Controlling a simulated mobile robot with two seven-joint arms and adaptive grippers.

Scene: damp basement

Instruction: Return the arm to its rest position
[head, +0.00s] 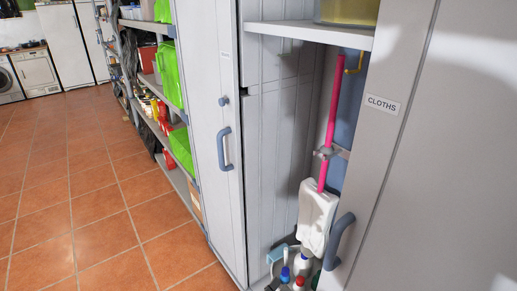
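Neither of my arms and neither gripper is in the head view. A tall grey cabinet fills the middle and right. Its left door (208,120) has a blue-grey handle (225,149). The right door (440,160) carries a CLOTHS label (382,104) and another blue-grey handle (338,241). Between them the inside shows. A pink-handled mop (331,125) with a white head (317,217) stands upright at a small grey clip (327,153). Several bottles (300,266) stand at the bottom, partly cut off by the frame.
A cabinet shelf (310,33) bears a yellowish container (348,11). Left of the cabinet, open shelving (177,178) holds green bags (170,73) and boxes. A washing machine (8,82) and other white appliances stand far left. The tiled floor (90,190) at left is clear.

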